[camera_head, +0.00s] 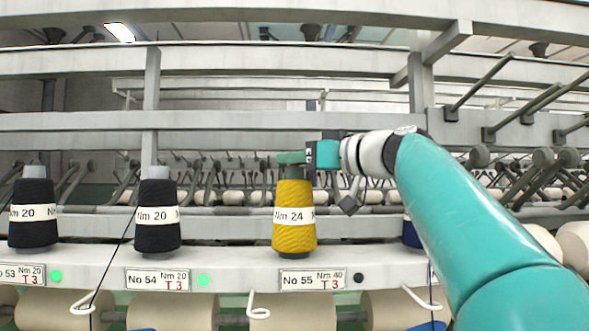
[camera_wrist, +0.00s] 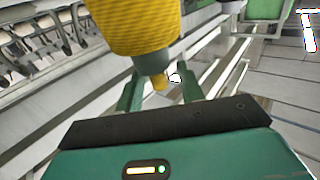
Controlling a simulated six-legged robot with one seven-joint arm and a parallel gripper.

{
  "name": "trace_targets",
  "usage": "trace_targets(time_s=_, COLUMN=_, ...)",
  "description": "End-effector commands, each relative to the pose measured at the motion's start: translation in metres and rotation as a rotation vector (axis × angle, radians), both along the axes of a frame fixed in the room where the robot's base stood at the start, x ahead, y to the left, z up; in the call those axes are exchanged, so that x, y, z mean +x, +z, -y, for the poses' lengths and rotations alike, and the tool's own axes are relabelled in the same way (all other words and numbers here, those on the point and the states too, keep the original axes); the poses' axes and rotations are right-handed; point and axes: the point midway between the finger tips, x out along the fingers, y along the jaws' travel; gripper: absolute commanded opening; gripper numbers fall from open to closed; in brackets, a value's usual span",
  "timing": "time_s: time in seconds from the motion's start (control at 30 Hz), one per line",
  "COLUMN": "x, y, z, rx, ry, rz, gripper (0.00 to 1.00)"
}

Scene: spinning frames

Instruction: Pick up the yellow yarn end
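The yellow yarn cone (camera_head: 294,222), labelled Nm 24, stands upright on the rail above the No 55 plate. A short yellow piece (camera_wrist: 160,83), which looks like the yarn end, sticks out of that tip. My gripper (camera_head: 291,158) is at the top of the cone in the head view. In the wrist view my gripper (camera_wrist: 160,91) has its green fingers apart, one on each side of the yellow piece. I see no finger closed on it.
Two black yarn cones (camera_head: 158,218) (camera_head: 34,214) labelled Nm 20 stand to the left on the same rail. A dark blue cone (camera_head: 410,233) is partly hidden behind my arm. Grey machine bars (camera_head: 480,85) and spindle arms stand behind and to the right.

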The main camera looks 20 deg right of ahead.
Motion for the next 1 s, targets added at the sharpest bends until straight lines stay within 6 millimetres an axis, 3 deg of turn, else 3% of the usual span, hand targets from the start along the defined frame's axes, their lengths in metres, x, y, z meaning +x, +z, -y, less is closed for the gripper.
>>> trace_targets(time_s=0.1, x=0.0091, y=-0.0011, z=-0.0049, rx=0.000, ry=0.001, rz=-0.001, gripper=0.38)
trace_targets(time_s=0.33, x=0.0094, y=-0.0008, z=-0.0054, rx=0.001, ry=0.000, rz=-0.001, gripper=0.36)
trace_targets(time_s=0.5, x=0.0094, y=-0.0010, z=-0.0053, rx=0.000, ry=0.000, rz=-0.001, gripper=0.03)
trace_targets(time_s=0.53, x=0.0093, y=-0.0009, z=-0.0053, rx=0.000, ry=0.000, rz=-0.001, gripper=0.00)
trace_targets(time_s=1.0, x=0.0094, y=0.0011, z=-0.0053, rx=0.001, ry=0.001, rz=-0.001, gripper=0.00)
